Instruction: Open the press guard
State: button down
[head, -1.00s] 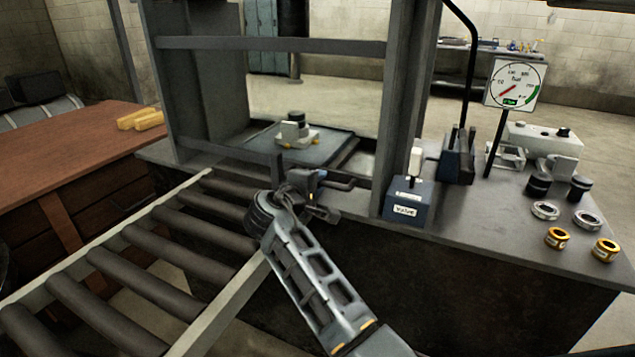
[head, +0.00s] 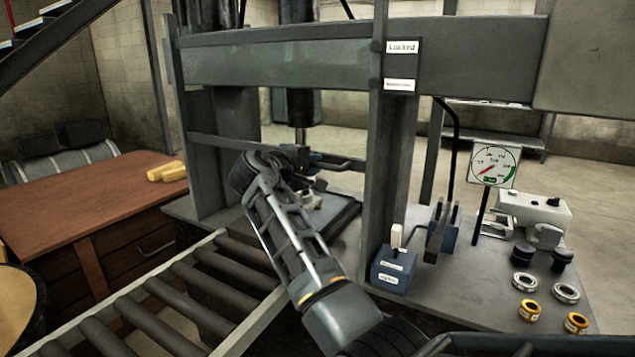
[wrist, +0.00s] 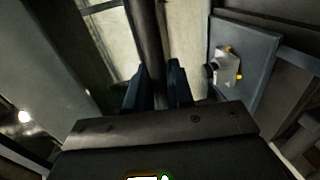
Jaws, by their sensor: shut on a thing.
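The press guard (head: 215,143) shows as a dark lower bar between the press posts, well above the press bed. Its dark bar handle (head: 342,164) sticks out to the right of my gripper (head: 305,162). In the wrist view my gripper (wrist: 154,88) has its two blue fingers on either side of the dark handle bar (wrist: 146,40), shut on it. My wrist and arm hide the middle of the lower bar. I cannot tell the guard's upper edge from the crossbeam.
The press crossbeam (head: 280,60) spans above, with a "Locked" label (head: 402,47). A blue valve box (head: 393,270) and a gauge (head: 495,165) stand right. A roller conveyor (head: 170,300) runs in front. A small pale part (wrist: 226,68) sits on the press bed.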

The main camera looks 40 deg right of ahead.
jog(key=shift+r+p, duration=0.5)
jog(key=shift+r, duration=1.05)
jog(key=c, duration=1.1)
grip_release()
jog(key=shift+f, duration=0.1)
jog(key=shift+b+v, duration=0.8)
jog(key=shift+v, duration=3.1)
jog(key=shift+f, duration=0.1)
